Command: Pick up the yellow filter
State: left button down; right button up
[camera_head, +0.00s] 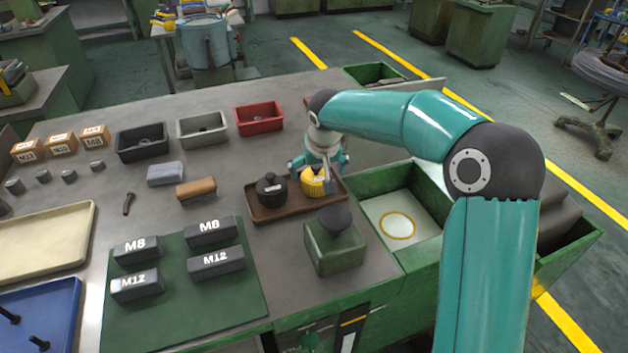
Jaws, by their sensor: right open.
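The yellow filter (312,184) is a small ribbed yellow piece standing in a brown tray (272,212), at the tray's right part. My right gripper (318,178) reaches down over the tray from behind, with its fingers at the filter. It is open, and one finger shows beside the filter's right edge. Whether the fingers touch the filter cannot be told. A black round lidded piece (271,190) stands left of the filter in the same tray. My left gripper is out of view.
A green box with a dark knob (335,250) stands just in front of the tray. Black, grey and red bins (259,118) stand behind. Labelled M8 and M12 blocks (136,284) lie on a green mat (190,310). A green-walled bin (398,217) is at the right.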

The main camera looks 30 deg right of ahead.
aim_at(317, 177)
jog(key=shift+p+x, duration=0.75)
jog(key=shift+x, duration=2.15)
jog(key=shift+s, duration=0.1)
jog(key=shift+c, duration=0.3)
jog(key=c, duration=1.2)
jog(key=shift+r, duration=0.1)
